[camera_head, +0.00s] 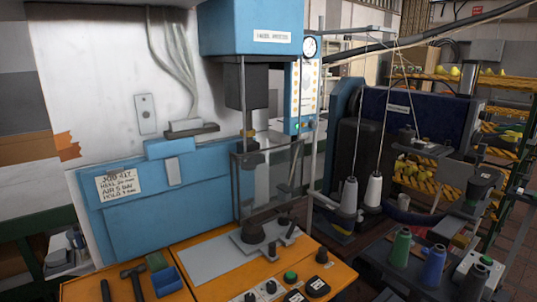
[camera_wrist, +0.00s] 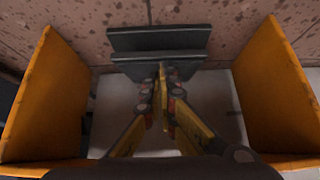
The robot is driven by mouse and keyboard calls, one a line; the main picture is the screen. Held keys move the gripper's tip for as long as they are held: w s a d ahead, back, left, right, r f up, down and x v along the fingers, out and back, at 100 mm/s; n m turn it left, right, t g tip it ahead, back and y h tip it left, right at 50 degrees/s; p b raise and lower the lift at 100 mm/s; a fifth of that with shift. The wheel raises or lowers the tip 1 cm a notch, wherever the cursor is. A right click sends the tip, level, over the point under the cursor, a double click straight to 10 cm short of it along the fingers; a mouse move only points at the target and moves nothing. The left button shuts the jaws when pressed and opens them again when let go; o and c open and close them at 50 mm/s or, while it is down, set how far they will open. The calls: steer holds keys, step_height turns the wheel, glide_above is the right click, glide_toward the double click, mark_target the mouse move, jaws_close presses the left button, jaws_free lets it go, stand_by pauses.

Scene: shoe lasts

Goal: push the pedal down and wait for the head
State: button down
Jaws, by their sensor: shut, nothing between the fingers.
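The pedal (camera_wrist: 160,42) is a dark grey ribbed plate at the top middle of the wrist view, between two orange side walls. My gripper (camera_wrist: 161,72) is shut and empty, with its yellow-and-grey fingertips together at the near edge of the pedal. I cannot tell whether they touch it or whether it is pressed. In the head view, the press head (camera_head: 242,87) is a dark block under the blue top housing (camera_head: 250,28), with a rod below it. It hangs above a dark round fixture (camera_head: 253,233), with a visible gap. My gripper and the pedal are not visible there.
The orange pedal guard walls stand at the left (camera_wrist: 38,95) and right (camera_wrist: 275,95) of my gripper. A clear guard (camera_head: 268,178) stands before the press. A hammer (camera_head: 133,280) and a blue bin (camera_head: 167,281) lie on the orange bench. Thread cones (camera_head: 400,248) stand at right.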

steer(key=shift+f, duration=0.55)
steer(key=shift+w+f, duration=0.25)
steer(key=shift+f, duration=0.1)
steer(key=shift+s, duration=0.1)
steer(key=shift+s+r+p, duration=0.1)
steer(key=shift+r+p, duration=1.2)
steer(key=shift+r, duration=0.85)
steer(key=p+v, duration=0.5)
steer(key=v, duration=0.3)
steer(key=shift+s+f, duration=0.1)
